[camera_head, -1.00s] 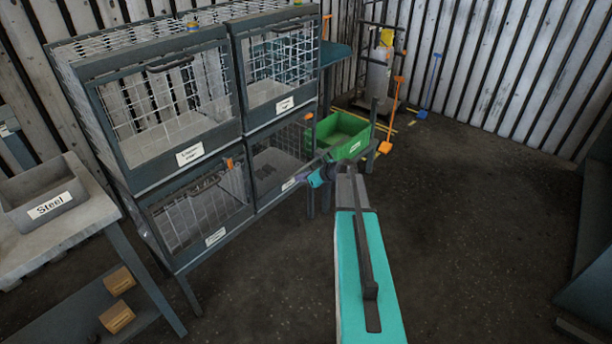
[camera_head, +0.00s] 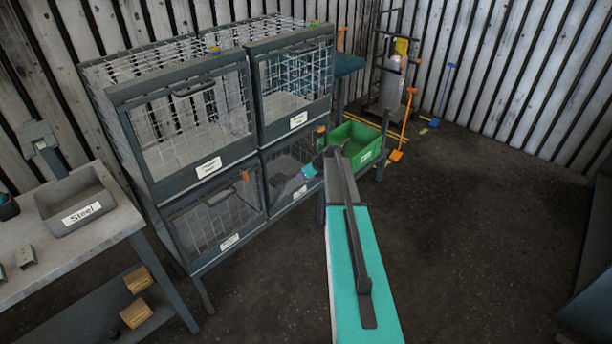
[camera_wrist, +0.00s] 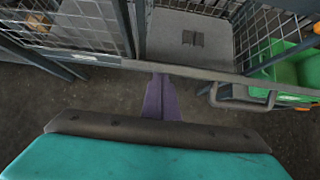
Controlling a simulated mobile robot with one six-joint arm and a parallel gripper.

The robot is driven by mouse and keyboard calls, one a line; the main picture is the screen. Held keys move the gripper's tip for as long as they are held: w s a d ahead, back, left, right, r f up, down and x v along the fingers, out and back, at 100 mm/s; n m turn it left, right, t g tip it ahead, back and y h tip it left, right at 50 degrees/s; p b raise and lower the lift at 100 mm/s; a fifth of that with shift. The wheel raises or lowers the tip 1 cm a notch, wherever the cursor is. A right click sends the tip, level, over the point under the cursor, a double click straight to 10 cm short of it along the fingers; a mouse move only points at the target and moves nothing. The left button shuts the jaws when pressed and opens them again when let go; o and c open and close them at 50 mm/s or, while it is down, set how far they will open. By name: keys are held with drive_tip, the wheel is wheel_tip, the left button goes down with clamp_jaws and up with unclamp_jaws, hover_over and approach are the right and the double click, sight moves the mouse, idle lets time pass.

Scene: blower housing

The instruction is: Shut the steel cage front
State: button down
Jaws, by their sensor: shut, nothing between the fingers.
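Four wire-mesh cages stand in two rows in the head view. My gripper (camera_head: 299,191), with purple fingers, is at the lower right cage (camera_head: 280,172), whose label it partly hides. The cage labels are too small to read, so I cannot tell which one is the steel cage. In the wrist view my gripper (camera_wrist: 160,80) is shut and empty, its tip at a grey rail (camera_wrist: 190,75) along the cage front. A handle (camera_wrist: 243,103) sits on this rail to the right. A small dark part (camera_wrist: 193,38) lies on the cage floor behind. How far the front stands open is unclear.
A grey bin marked Steel (camera_head: 80,205) stands on the bench at left. A green bin (camera_head: 358,145) is just right of the cages. An orange-bladed tool (camera_head: 397,156) stands beyond it.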

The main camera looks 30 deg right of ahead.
sight(297, 173)
drive_tip(key=w, duration=0.1)
drive_tip(key=w+r+p, duration=0.1)
drive_tip(key=w+g+p, duration=0.1)
drive_tip(key=shift+a+r, duration=0.3)
drive_tip(key=shift+r, duration=0.1)
drive_tip(key=w+a+r+p, duration=0.1)
drive_tip(key=w+r+p, duration=0.1)
drive_tip(key=w, duration=0.4)
drive_tip(key=shift+w+a, duration=0.2)
drive_tip(key=shift+w, duration=0.2)
drive_tip(key=shift+s, duration=0.1)
drive_tip(key=s, duration=0.2)
drive_tip(key=s+d, duration=0.1)
drive_tip(key=s, duration=0.1)
wheel_tip(297, 173, up, 9)
drive_tip(key=s+b, duration=0.2)
drive_tip(key=b, duration=0.1)
drive_tip(key=shift+s+d, duration=0.25)
drive_tip(key=shift+s, duration=0.15)
